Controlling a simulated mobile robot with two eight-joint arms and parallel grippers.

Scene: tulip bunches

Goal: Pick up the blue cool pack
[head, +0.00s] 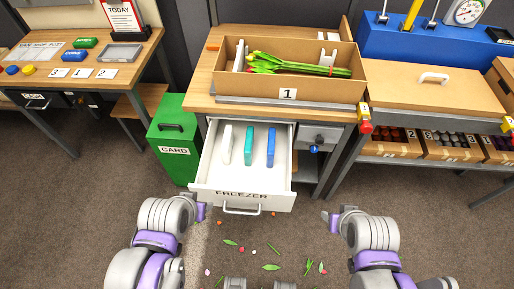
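The blue cool pack (271,147) stands on edge in the open freezer drawer (243,196), at the right of three packs. A teal pack (250,142) is in the middle and a white pack (227,144) is at the left. My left gripper (204,212) is low in front of the drawer's left front corner. My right gripper (328,216) is to the right of the drawer front. Both are apart from the packs, and nothing shows between their fingers. The fingers are too small to tell whether they are open.
A cardboard box (290,90) marked 1, holding tulips (300,66), stands on the table above the drawer. A green CARD bin (174,141) is left of the drawer. A wooden table (430,86) stands at right. Leaves and petals litter the floor.

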